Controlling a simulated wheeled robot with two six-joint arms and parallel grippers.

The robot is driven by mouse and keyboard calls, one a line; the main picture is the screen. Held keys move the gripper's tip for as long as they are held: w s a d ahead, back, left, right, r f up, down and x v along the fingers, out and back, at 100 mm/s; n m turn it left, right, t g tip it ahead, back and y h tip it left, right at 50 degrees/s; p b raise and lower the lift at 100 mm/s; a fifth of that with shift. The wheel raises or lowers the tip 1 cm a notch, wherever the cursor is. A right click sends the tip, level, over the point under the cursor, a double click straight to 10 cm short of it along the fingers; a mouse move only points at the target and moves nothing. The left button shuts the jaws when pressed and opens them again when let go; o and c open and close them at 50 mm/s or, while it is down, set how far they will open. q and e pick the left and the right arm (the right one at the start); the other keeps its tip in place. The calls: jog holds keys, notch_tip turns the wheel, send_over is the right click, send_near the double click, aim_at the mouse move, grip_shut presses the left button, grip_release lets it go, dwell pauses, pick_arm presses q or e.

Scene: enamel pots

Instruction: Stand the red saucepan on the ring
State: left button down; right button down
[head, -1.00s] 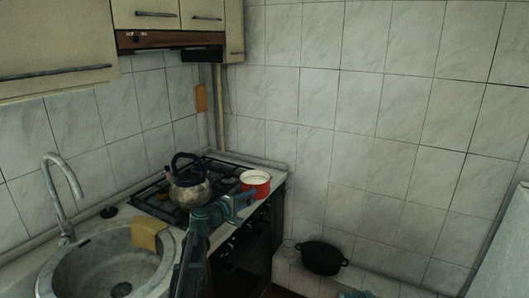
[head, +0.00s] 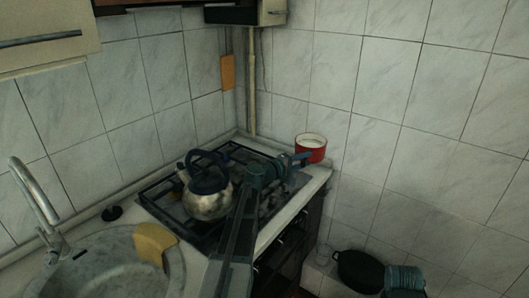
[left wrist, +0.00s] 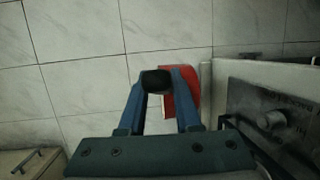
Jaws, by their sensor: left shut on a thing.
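The red saucepan (head: 311,154), white inside, is in the head view near the tiled wall, by the hob's right end. It looks upright and raised. My left gripper (head: 302,158) is shut on its dark handle. In the left wrist view the handle's dark end (left wrist: 156,81) is between the fingers, with part of the red pan (left wrist: 181,92) beyond. The black hob (head: 166,207) is left of the pan, and my left arm crosses over it. I cannot make out the ring clearly. Part of my right arm (head: 405,279) shows at the bottom right; its jaws are unclear.
A metal kettle (head: 208,201) with a dark handle stands on the hob, left of my left arm. A sink (head: 172,262) with a yellow cloth (head: 154,243) is at the lower left.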

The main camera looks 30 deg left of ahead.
pick_arm(q)
jog(key=shift+a, duration=0.3)
jog(key=s+a+n+t+y, duration=0.1)
jog(key=s+a+n+y, duration=0.4)
jog(key=a, duration=0.7)
jog(key=shift+s+a+f+y+b, duration=0.2)
jog(key=shift+s+a+y+b, duration=0.1)
jog(key=shift+s+y, duration=0.9)
jog(key=shift+f, duration=0.1)
notch_tip(320, 180, down, 6)
jog(key=b, duration=0.5)
jog(key=shift+r+b, duration=0.2)
jog(key=shift+b, duration=0.2)
jog(key=shift+f+b, duration=0.55)
jog(key=shift+f, duration=0.05)
jog(key=c, duration=0.5)
grip_release()
jog(key=shift+r, duration=0.1)
jog(key=shift+s, duration=0.1)
